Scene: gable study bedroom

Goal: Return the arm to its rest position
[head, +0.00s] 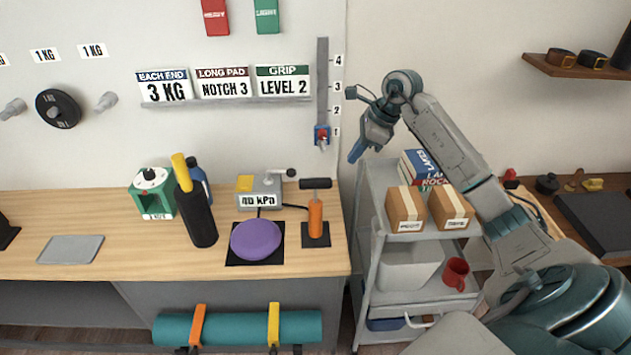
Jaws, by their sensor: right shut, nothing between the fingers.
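My right arm comes in from the lower right and bends at an elbow high in the head view. My right gripper (357,152) hangs from it with blue fingers pointing down and to the left. It is shut and empty, in the air in front of the wall, just right of the numbered slider rail (322,85). It appears apart from the rail's red and blue slider (322,134), which sits near mark 1. My left gripper is not in view.
A wooden bench (120,245) holds a purple cushion (256,239), an orange pump (315,215), a gauge box (259,192) reading 10 kPa, black bottle-like items and a green device (152,193). A grey shelf cart (372,275) with boxes stands below my right arm.

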